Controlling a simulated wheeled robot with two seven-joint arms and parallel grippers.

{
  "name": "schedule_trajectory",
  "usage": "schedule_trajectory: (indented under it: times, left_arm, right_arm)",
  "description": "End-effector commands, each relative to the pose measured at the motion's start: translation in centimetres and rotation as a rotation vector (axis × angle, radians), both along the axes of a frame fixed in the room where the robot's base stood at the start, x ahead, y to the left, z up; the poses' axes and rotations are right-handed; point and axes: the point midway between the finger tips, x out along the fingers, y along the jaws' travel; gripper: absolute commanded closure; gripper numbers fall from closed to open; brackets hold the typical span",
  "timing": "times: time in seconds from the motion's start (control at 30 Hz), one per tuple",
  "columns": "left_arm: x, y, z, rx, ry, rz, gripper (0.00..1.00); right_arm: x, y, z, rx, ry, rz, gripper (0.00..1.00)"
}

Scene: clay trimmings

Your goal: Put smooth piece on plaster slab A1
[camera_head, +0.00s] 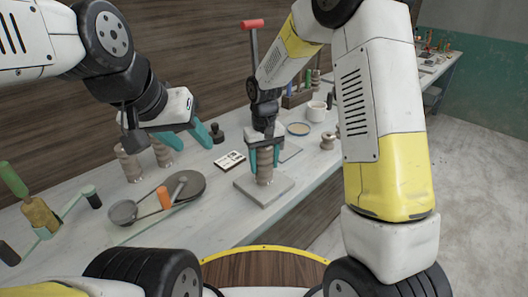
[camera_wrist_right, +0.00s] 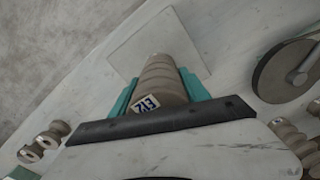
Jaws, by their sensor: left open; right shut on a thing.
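My right gripper (camera_head: 264,158) is shut on a ribbed, brown-grey clay piece (camera_head: 265,174). In the right wrist view, the clay piece (camera_wrist_right: 162,78) stands between the teal fingers and carries a small white label with dark characters. It is upright over a square grey slab (camera_head: 249,190), which also shows in the right wrist view (camera_wrist_right: 128,58). Its foot appears at or very near the slab's top; I cannot tell whether it touches. No A1 mark is readable on the slab. My left gripper (camera_head: 186,138) is open and empty above the table, to the left.
A printed card (camera_head: 229,160) lies behind the slab. Another slab (camera_head: 290,152), a shallow dish (camera_head: 298,129) and a white mug (camera_head: 316,111) are behind.

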Motion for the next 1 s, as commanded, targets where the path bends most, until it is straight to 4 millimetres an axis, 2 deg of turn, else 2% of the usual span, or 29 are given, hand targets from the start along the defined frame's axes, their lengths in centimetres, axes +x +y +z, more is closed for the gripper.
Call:
schedule_trajectory:
  times: [0.3, 0.33, 0.43, 0.77, 0.87, 1.0]
  left_arm:
    - [0.0, 0.0, 0.0, 0.000, 0.000, 0.000, 0.53]
    - [0.0, 0.0, 0.0, 0.000, 0.000, 0.000, 0.53]
    - [0.0, 0.0, 0.0, 0.000, 0.000, 0.000, 0.53]
    - [0.0, 0.0, 0.0, 0.000, 0.000, 0.000, 0.53]
    - [0.0, 0.0, 0.0, 0.000, 0.000, 0.000, 0.53]
    - [0.0, 0.0, 0.0, 0.000, 0.000, 0.000, 0.53]
  right_arm:
    - [0.0, 0.0, -0.2, 0.000, -0.001, 0.000, 1.00]
    - [0.0, 0.0, -0.3, 0.000, 0.000, 0.000, 0.42]
    - [0.0, 0.0, -0.3, 0.000, 0.000, 0.000, 0.24]
    - [0.0, 0.0, -0.1, 0.000, -0.001, 0.001, 0.24]
    - [0.1, 0.1, 0.7, 0.002, -0.004, 0.001, 0.24]
    - [0.1, 0.1, 3.2, 0.002, -0.006, 0.001, 0.24]
